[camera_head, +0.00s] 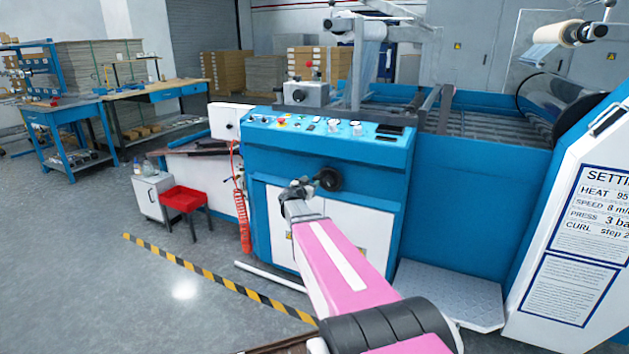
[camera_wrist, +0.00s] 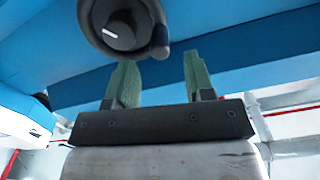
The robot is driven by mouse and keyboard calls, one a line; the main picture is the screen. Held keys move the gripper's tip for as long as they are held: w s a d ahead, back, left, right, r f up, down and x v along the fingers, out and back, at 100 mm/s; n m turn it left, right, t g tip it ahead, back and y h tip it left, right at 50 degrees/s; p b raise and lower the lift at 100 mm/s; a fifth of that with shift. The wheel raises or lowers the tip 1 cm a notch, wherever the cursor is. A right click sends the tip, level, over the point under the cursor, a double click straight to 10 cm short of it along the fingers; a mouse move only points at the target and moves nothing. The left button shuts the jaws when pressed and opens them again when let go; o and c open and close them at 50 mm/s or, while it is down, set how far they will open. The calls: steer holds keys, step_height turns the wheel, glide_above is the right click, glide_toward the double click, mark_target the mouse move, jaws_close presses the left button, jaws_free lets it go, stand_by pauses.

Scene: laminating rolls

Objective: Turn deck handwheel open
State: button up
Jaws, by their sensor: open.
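A black handwheel (camera_head: 328,179) sits on the front of the blue machine (camera_head: 270,158), below its control panel. In the wrist view the handwheel (camera_wrist: 118,28) shows at the top, with a grey hub and a knob-like lump at its lower right. My gripper (camera_head: 303,186) is in front of the machine, just left of the handwheel in the head view. In the wrist view my gripper (camera_wrist: 157,80) has its two green fingers apart with nothing between them. The fingers point towards the wheel; I cannot tell whether the left one touches its rim.
A control panel (camera_head: 330,128) with buttons runs above the wheel. A red stool (camera_head: 184,199) and a coiled red hose (camera_head: 241,200) are to the left. A grey step plate (camera_head: 450,290) and a white settings board (camera_head: 580,220) are to the right. Open floor lies at left.

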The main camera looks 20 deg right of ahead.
mark_target(314, 179)
steer(key=x, duration=0.4)
steer(key=shift+w+d, duration=0.15)
jaws_close()
